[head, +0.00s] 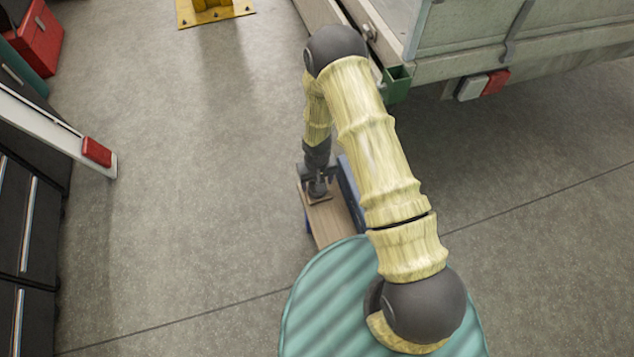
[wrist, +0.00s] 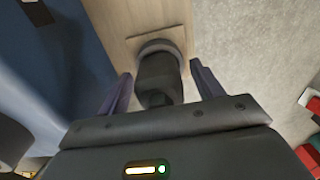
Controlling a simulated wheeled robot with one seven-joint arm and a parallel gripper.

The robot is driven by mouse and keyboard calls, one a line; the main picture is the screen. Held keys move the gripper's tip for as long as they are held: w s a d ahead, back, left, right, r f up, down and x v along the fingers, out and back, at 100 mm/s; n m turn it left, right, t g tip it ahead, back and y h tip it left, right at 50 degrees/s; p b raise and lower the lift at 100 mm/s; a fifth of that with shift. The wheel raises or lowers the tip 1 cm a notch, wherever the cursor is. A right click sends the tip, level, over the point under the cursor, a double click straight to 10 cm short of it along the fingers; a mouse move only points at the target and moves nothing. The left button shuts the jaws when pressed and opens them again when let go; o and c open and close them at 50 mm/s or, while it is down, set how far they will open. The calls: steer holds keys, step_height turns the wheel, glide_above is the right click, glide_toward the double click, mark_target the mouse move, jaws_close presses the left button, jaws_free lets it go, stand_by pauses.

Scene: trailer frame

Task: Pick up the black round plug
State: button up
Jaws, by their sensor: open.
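The black round plug (wrist: 160,75) stands on a light wooden surface in the wrist view, its wider grey base resting on a thin square wooden plate. My gripper (wrist: 160,84) is open, with one finger on each side of the plug. A gap shows between the plug and each finger, so the jaws are not closed on it. In the head view my gripper (head: 317,188) points down at the wooden board (head: 331,221); the plug is hard to tell apart from the gripper there.
A blue panel (wrist: 55,75) rises close beside the board on the left in the wrist view. The grey trailer (head: 540,45) with a green bracket (head: 397,85) stands at upper right. Dark drawer cabinets (head: 30,220) line the left. The floor between is clear.

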steer(key=c, duration=0.8)
steer(key=shift+r, duration=0.1)
step_height(320, 180, up, 10)
steer(key=shift+f+p, duration=0.1)
steer(key=shift+p, duration=0.9)
